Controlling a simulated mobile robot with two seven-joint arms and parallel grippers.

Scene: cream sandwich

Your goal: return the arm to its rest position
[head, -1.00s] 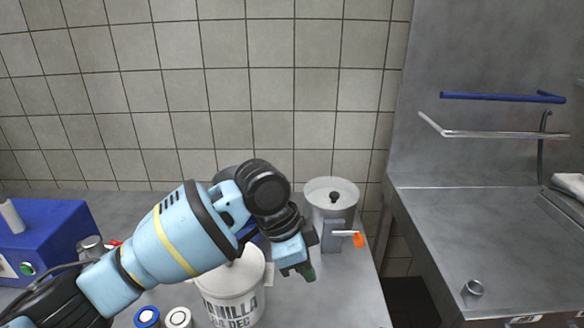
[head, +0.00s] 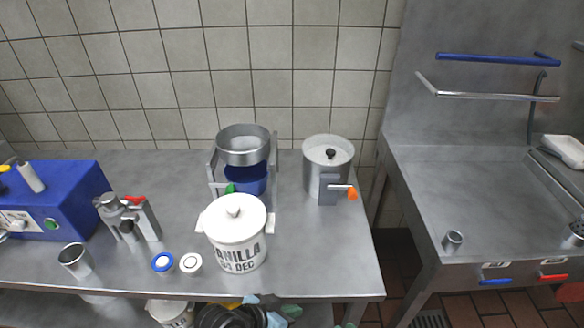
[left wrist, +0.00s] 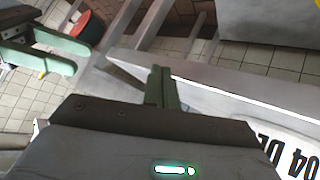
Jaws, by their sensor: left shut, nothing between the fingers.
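My left gripper (head: 284,315) shows at the bottom edge of the head view, in front of the counter (head: 320,276).
A white vanilla bucket (head: 237,247) stands near the counter's front edge. Behind it are a metal pot on a stand (head: 244,149) and a steel container with an orange-tipped lever (head: 328,166). A blue machine (head: 65,190) stands at left. Tiled floor shows at lower right.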

